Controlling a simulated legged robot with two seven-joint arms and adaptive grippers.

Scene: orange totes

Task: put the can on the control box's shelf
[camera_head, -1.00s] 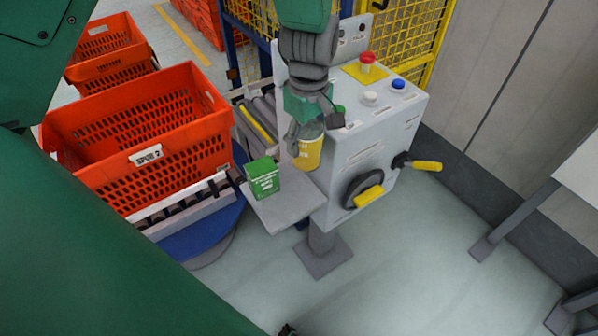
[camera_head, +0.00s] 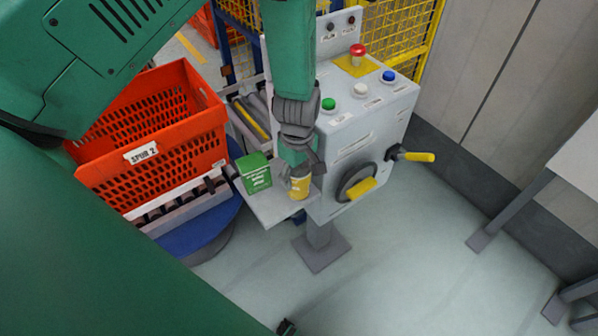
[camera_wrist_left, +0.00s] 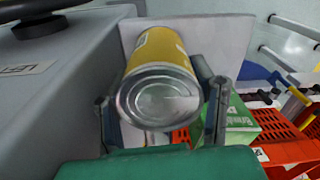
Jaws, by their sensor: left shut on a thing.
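The yellow can (camera_head: 299,188) is between the fingers of my left gripper (camera_head: 300,172), which is shut on it. In the left wrist view the can (camera_wrist_left: 160,85) shows its silver end, with a finger on each side. The can is upright over the grey shelf (camera_head: 272,211) of the control box (camera_head: 362,125), on the side near the box. I cannot tell whether its bottom touches the shelf. My right gripper is not in view.
A green box (camera_head: 255,173) stands on the shelf just left of the can. An orange tote (camera_head: 150,152) sits on a roller conveyor at left.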

